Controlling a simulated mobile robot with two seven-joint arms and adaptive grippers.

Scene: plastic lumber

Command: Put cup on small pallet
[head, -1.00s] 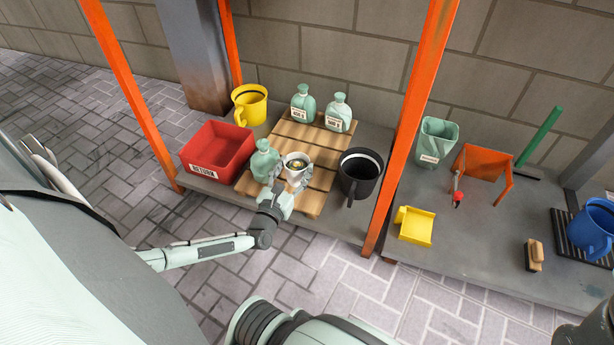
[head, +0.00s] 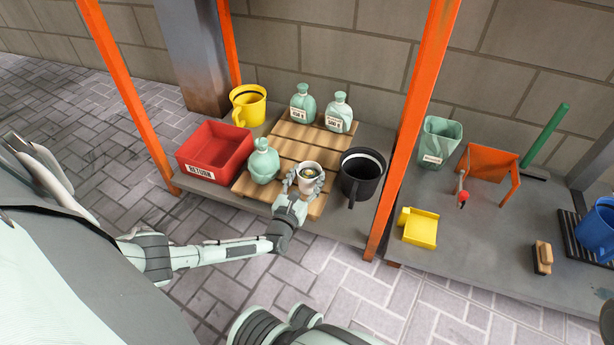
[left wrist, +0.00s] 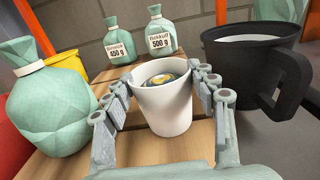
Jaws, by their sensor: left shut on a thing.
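The white cup (head: 310,177) with something dark and yellowish inside is upright at the front right part of the small wooden pallet (head: 300,150). It also shows in the left wrist view (left wrist: 162,108), over the pallet slats (left wrist: 200,137). My left gripper (head: 305,184) is shut on the cup, with a finger on each side of it (left wrist: 162,95). Whether the cup's base touches the slats is hard to tell. My right gripper is not in view.
A green bag (head: 263,163) stands left of the cup and a black mug (head: 360,177) close on its right. Two labelled bags (head: 338,115) stand at the pallet's back. A red RETURN bin (head: 214,152) and orange posts (head: 412,125) flank the pallet.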

